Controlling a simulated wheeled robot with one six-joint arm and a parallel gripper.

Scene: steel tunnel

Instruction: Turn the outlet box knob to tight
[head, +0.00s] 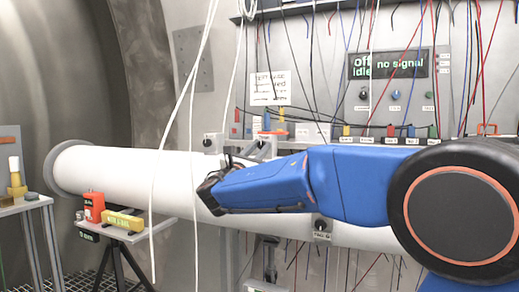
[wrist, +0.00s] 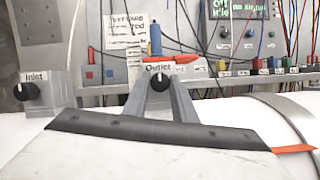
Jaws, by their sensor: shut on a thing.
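The outlet box knob (wrist: 159,84) is black and round, under a white "Outlet" label (wrist: 160,67) in the wrist view. My gripper (wrist: 159,92) reaches it from below, its two grey fingers closed in on either side of the knob. In the head view my gripper (head: 265,147) is at the wall just above the white pipe, and my arm comes in from the right. The gripper hides the knob there. The knob's pointer is too small to read.
A similar inlet knob (wrist: 25,91) is to the left. The white pipe (head: 120,175) runs below my arm. Loose cables (head: 290,60) hang around the panel. A display (head: 390,64) reads "off idle" and "no signal". A small stand (head: 128,236) holds red and yellow items.

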